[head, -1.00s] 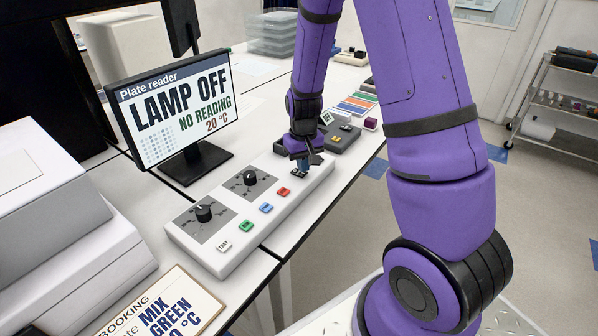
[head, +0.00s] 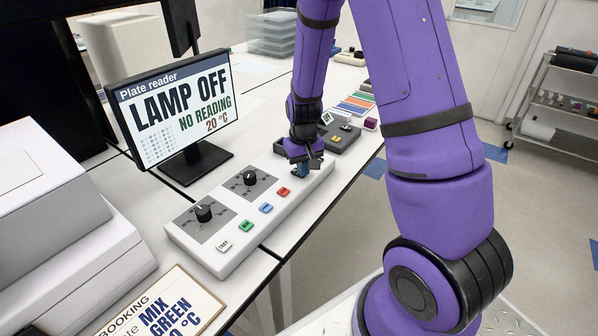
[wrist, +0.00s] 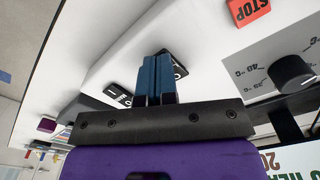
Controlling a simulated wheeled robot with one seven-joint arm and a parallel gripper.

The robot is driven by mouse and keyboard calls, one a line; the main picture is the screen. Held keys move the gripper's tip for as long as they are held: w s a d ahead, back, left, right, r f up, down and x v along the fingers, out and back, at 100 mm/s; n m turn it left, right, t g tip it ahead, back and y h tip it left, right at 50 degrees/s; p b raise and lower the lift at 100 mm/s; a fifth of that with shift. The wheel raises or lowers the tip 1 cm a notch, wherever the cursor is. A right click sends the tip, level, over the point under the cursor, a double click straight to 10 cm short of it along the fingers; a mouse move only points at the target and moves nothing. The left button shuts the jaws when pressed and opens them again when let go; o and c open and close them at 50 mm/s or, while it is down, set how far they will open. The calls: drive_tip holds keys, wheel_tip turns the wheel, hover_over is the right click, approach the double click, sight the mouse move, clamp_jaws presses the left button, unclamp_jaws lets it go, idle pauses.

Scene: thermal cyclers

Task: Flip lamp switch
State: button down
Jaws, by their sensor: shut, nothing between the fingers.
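The lamp switch (head: 293,172) is a small black rocker at the far end of the white control panel (head: 218,258). My gripper (head: 302,170) points down over the switch. In the wrist view its blue fingers (wrist: 156,72) are together and empty, hiding the middle of the switch. I cannot tell whether they touch it. The plate reader screen (head: 178,104) reads LAMP OFF, NO READING, 20 °C.
The panel also carries two black dials (head: 204,213), red (head: 284,191), blue (head: 266,208) and green (head: 246,226) buttons and a white button (head: 223,245). A grey device (head: 343,138) stands just beyond the panel. A booking card (head: 165,312) lies in front.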

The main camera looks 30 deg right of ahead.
drive_tip(key=shift+r, duration=3.4)
drive_tip(key=shift+r, duration=0.1)
drive_tip(key=s+a+r+t, duration=0.2)
drive_tip(key=s+r, duration=0.2)
drive_tip(key=r, duration=0.6)
drive_tip(key=s+a+r+t, duration=0.1)
drive_tip(key=s+a+r, duration=0.1)
drive_tip(key=s+r, duration=0.5)
drive_tip(key=s+a+r+n+t, duration=0.1)
drive_tip(key=s+a+r+t, duration=0.1)
drive_tip(key=s+r, duration=0.5)
drive_tip(key=s, duration=0.5)
drive_tip(key=shift+s+a+r+n, duration=0.3)
drive_tip(key=shift+s+r, duration=0.1)
